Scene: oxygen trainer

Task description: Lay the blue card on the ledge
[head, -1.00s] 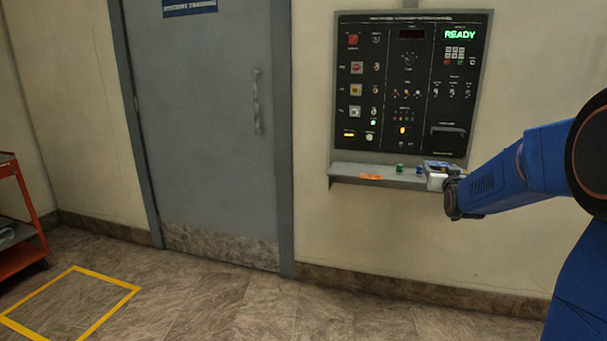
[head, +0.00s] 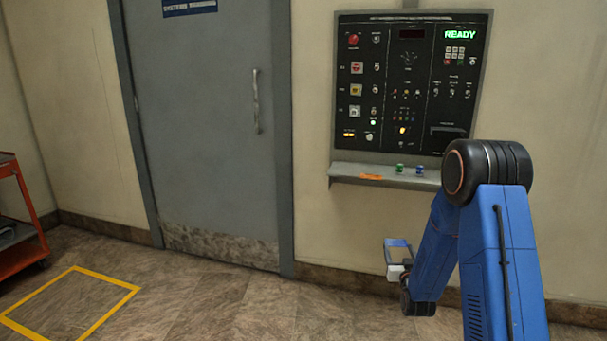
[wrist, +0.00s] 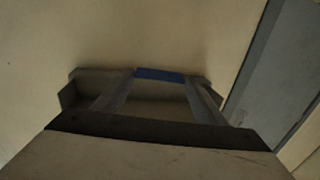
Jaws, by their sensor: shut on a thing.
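My gripper (head: 397,256) is low in front of the wall, below the ledge (head: 345,172) in the head view. It is shut on the blue card (wrist: 160,74), which shows as a dark blue strip between the two fingertips in the wrist view. In the head view the card is small and hard to tell from the fingers. The ledge is a grey shelf under the control panel. In the wrist view a grey-brown ledge-like shape (wrist: 75,85) lies behind the fingers; the card overlaps it in the picture, and I cannot tell the distance.
An orange piece (head: 370,177), a green piece (head: 400,168) and a blue piece (head: 419,170) are on the ledge. The control panel (head: 408,80) above reads READY. A grey door (head: 205,130) is to the left, and a red cart (head: 22,215) stands at far left.

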